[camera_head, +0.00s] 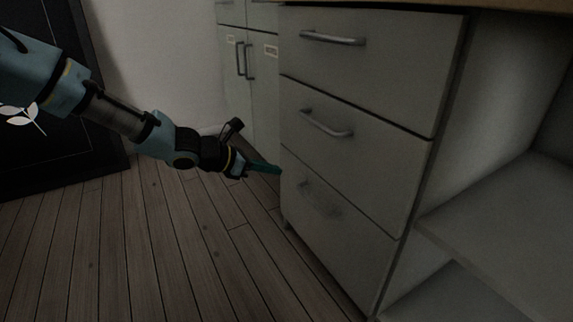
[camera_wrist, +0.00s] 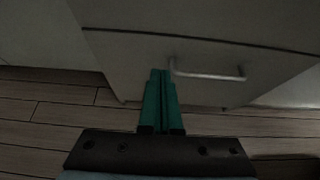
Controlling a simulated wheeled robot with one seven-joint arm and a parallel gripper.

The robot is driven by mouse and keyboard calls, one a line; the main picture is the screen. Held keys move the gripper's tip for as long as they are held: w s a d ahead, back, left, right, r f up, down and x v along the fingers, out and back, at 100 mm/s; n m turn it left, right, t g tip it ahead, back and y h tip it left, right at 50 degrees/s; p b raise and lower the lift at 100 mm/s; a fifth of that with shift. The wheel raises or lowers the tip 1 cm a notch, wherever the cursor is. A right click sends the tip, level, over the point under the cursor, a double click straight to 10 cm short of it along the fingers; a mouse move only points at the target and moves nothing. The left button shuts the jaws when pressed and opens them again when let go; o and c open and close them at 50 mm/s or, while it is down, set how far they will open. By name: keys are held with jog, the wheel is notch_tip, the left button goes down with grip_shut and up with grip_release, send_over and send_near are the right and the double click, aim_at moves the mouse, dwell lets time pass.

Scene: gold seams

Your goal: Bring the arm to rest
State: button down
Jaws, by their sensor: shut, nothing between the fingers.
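My arm reaches in from the left in the head view. My gripper (camera_head: 264,167) is at its end, in front of the left side of the drawer unit (camera_head: 355,139). In the wrist view my gripper (camera_wrist: 161,76) shows two green fingers side by side, shut with nothing between them. The fingertips lie just left of a metal drawer handle (camera_wrist: 208,72). I cannot tell whether they touch the drawer front.
The drawer unit has three closed drawers with bar handles, such as the middle handle (camera_head: 326,123). An open shelf (camera_head: 500,225) is at its right. A cabinet (camera_head: 248,70) stands behind and a dark panel (camera_head: 60,140) at left. The wooden floor (camera_head: 170,250) is clear.

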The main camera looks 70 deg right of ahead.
jog(key=p+v, duration=0.2)
jog(key=v, duration=0.5)
jog(key=shift+f, duration=0.15)
